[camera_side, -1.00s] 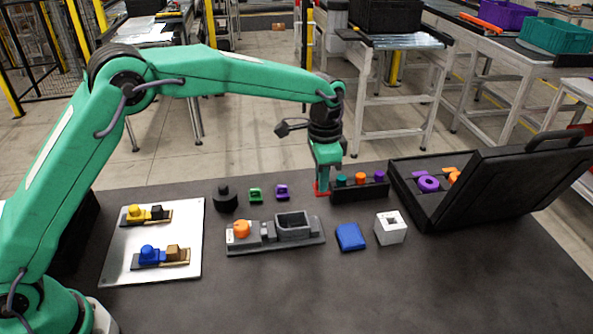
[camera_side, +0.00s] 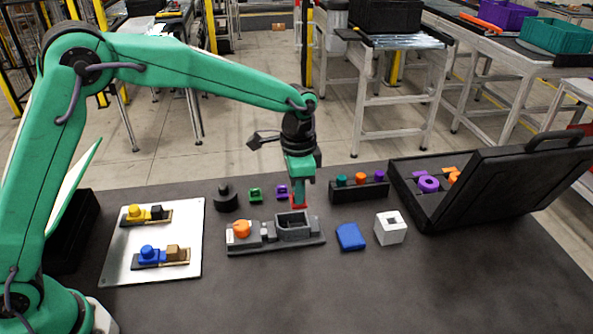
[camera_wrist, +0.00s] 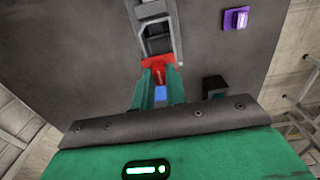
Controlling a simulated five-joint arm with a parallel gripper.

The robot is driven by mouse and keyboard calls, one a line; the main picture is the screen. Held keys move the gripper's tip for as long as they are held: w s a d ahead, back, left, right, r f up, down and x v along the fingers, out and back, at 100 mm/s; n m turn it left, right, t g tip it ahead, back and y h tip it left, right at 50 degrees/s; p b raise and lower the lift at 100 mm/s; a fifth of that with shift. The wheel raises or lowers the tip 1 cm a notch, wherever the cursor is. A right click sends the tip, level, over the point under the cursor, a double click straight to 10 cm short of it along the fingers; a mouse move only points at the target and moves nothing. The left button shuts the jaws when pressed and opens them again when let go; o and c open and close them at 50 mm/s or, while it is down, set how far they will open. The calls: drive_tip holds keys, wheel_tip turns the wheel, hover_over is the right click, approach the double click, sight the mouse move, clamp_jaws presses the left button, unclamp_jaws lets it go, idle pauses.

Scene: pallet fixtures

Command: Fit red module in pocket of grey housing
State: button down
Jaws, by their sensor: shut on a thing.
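The red module (camera_side: 298,201) is held between the fingers of my gripper (camera_side: 299,190), just above and behind the right part of the grey housing in the side view. In the wrist view the red module (camera_wrist: 157,66) shows at the fingertips (camera_wrist: 158,78). The grey housing (camera_side: 262,245) lies on the dark table, with an open pocket (camera_side: 293,222) at its right and an orange knob (camera_side: 241,229) at its left. In the wrist view the housing (camera_wrist: 157,30) is directly beyond the module. The module's underside is hidden.
A black rack (camera_side: 358,192) with coloured pegs stands right of my gripper. A blue block (camera_side: 350,237) and a white cube (camera_side: 390,228) lie right of the housing. Purple (camera_side: 282,191) and green (camera_side: 255,194) pieces and a black part (camera_side: 226,199) are behind it. An open case (camera_side: 470,195) stands right.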

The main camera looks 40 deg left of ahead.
sight(298, 206)
drive_tip(key=shift+f, duration=2.65)
drive_tip(key=shift+f, duration=1.45)
idle(1.1)
drive_tip(key=c, duration=1.3)
unclamp_jaws()
drive_tip(key=shift+c, duration=1.4)
drive_tip(key=shift+r, duration=0.15)
drive_tip(key=shift+r, duration=3.85)
